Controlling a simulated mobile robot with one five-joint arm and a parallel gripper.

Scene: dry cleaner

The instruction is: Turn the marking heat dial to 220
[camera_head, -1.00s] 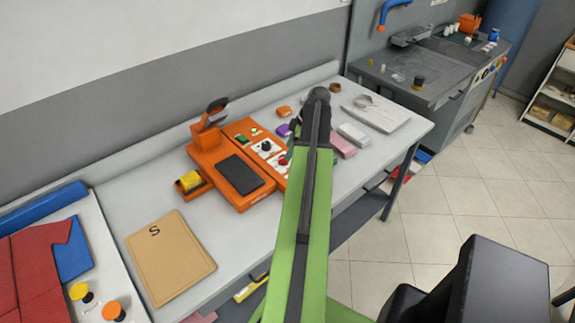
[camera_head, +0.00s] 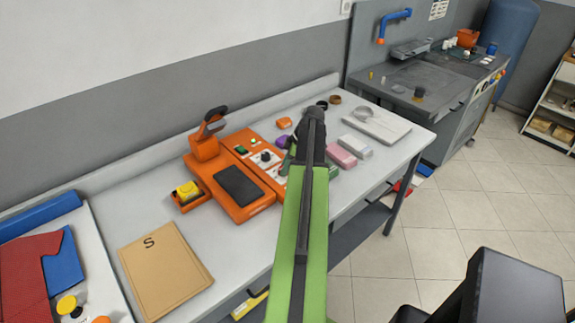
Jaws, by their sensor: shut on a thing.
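The orange marking machine (camera_head: 206,172) stands on the grey table, with a dark pad (camera_head: 238,185) in its front part. Its control panel has a green button (camera_head: 241,149) and a black dial (camera_head: 266,157) on a white scale plate. A second white plate (camera_head: 283,170) lies lower right, partly covered by my arm. I cannot read any dial's setting.
Pink (camera_head: 341,154) and white (camera_head: 356,146) blocks and a grey board (camera_head: 376,125) lie right of my arm. A yellow piece sits in an orange tray (camera_head: 189,194) at left. A brown S-marked board (camera_head: 164,266) lies front left. Bare tabletop surrounds the board.

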